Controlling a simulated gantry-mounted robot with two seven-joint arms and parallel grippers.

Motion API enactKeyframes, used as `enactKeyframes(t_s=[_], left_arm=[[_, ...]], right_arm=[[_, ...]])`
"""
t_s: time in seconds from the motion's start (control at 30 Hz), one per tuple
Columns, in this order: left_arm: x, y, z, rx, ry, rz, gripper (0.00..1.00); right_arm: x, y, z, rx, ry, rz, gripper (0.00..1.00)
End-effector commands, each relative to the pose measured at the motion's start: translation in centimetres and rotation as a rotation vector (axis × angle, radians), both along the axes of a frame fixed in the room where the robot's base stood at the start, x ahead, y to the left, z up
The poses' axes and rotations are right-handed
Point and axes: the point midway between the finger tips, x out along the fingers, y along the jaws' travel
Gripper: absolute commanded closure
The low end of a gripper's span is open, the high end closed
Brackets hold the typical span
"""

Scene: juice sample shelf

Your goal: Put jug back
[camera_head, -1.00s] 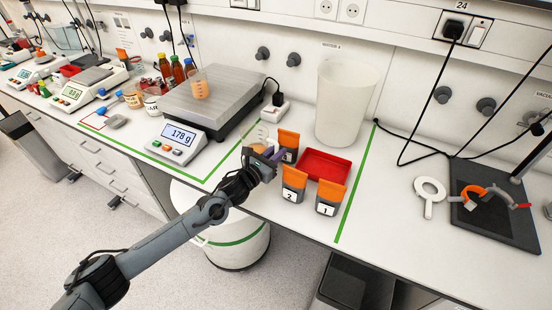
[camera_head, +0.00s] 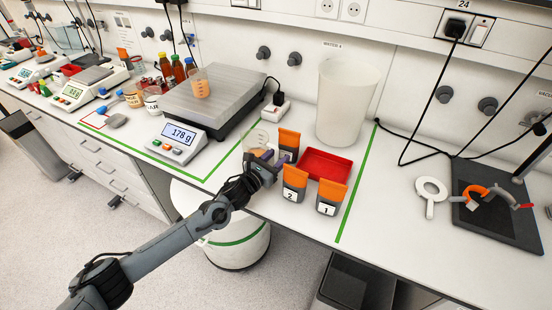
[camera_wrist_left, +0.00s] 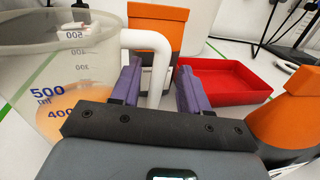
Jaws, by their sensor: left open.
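A clear measuring jug (camera_wrist_left: 62,75) with orange contents, blue volume marks and a white handle (camera_wrist_left: 152,55) stands at the left of the left wrist view. In the head view the jug (camera_head: 256,136) is on the bench, partly hidden by my gripper. My left gripper (camera_wrist_left: 158,90) is open, and its purple fingers are on either side of the handle without closing on it. The left gripper (camera_head: 275,168) also shows in the head view, just in front of the jug. My right gripper is not in view.
Orange-topped grey containers (camera_head: 327,198) stand close to the right of my gripper, around a red tray (camera_head: 325,167). A scale reading 178 g (camera_head: 180,135) carries a small beaker (camera_head: 201,83). A large white bucket (camera_head: 343,105) stands behind. Bench between scale and jug is free.

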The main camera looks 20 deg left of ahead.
Motion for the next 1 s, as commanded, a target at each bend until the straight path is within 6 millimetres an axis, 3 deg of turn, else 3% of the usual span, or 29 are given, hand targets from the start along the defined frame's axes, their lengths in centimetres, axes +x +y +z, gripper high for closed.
enactKeyframes(t_s=[0.23, 0.7, 1.0], left_arm=[[-0.9, 0.5, 0.3, 0.003, 0.001, 0.001, 0.55], [-8.6, 2.9, 0.4, 0.003, 0.001, -0.001, 0.55], [-11.2, 3.8, 0.4, 0.001, 0.0, 0.001, 0.55]], right_arm=[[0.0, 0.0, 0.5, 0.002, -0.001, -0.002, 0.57], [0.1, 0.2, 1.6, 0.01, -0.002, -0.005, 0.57], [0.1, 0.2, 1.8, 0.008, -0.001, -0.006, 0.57]])
